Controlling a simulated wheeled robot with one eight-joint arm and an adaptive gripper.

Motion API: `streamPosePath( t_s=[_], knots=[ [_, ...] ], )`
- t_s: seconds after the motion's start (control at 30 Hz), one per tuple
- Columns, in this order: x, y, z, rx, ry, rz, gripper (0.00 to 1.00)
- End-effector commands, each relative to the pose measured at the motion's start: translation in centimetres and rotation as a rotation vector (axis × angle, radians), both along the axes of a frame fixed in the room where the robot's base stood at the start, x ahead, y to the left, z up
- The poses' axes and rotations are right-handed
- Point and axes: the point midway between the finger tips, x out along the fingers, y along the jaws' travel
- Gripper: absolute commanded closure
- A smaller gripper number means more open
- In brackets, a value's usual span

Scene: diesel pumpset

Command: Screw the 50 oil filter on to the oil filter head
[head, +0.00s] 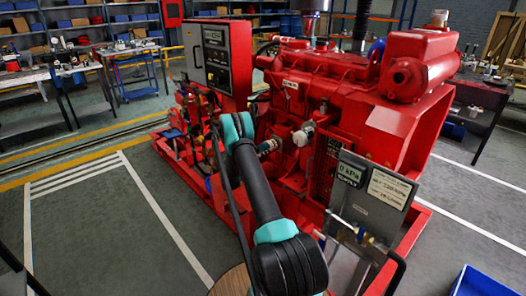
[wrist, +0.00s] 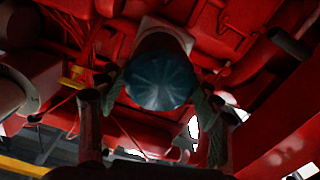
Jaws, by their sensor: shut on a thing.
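In the wrist view, my gripper (wrist: 160,94) has one finger on each side of a dark blue-teal filter (wrist: 160,82), with its ribbed round end facing the camera. The fingers are shut on this filter. Behind its far end is a pale grey block (wrist: 176,36), which looks like the oil filter head. The filter hides where they meet, so I cannot tell whether they touch or are threaded. In the head view, my arm reaches to the side of the red engine (head: 330,85), and my gripper is mostly hidden behind my arm.
Red engine parts and a red frame beam (wrist: 275,140) lie close around the gripper. A grey control panel (head: 217,60) stands left of the engine, and a gauge board (head: 368,195) stands at the front right. A blue bin (head: 488,282) is at the lower right. The floor at left is clear.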

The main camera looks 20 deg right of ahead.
Motion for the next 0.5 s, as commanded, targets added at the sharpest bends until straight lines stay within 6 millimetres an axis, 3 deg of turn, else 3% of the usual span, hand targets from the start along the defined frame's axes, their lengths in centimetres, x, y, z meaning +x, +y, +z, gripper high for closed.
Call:
streamPosePath(
  t_s=[0.5],
  knots=[
    [-0.06, -0.14, 0.16, 0.208, -0.579, 0.001, 0.93]
  ],
)
